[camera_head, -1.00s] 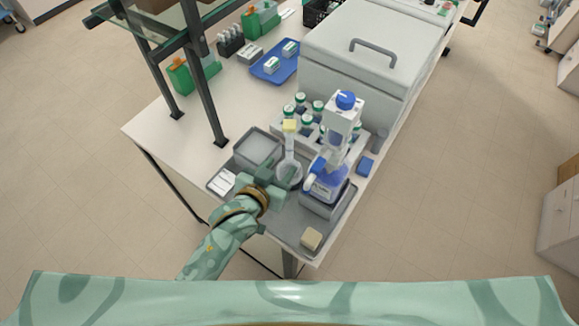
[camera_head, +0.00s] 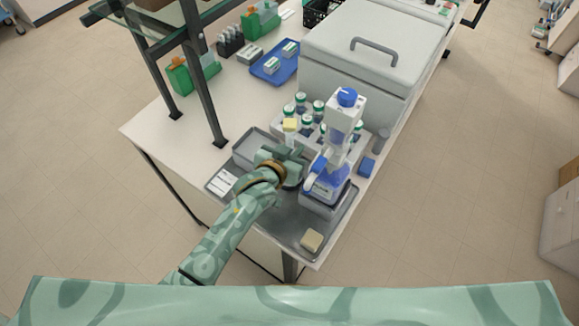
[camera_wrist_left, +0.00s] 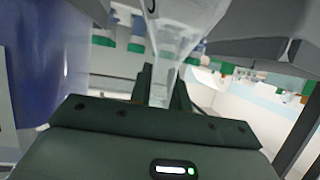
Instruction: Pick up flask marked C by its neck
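No letter C can be read. My right gripper is not in view.
A blue-and-white bottle-like device (camera_head: 333,150) stands close on the right. A rack (camera_head: 368,143) of green-capped bottles is behind. The grey tray (camera_head: 285,235) holds a beige block (camera_head: 311,240). A large white box (camera_head: 350,60) and a dark shelf post (camera_head: 207,90) bound the area.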

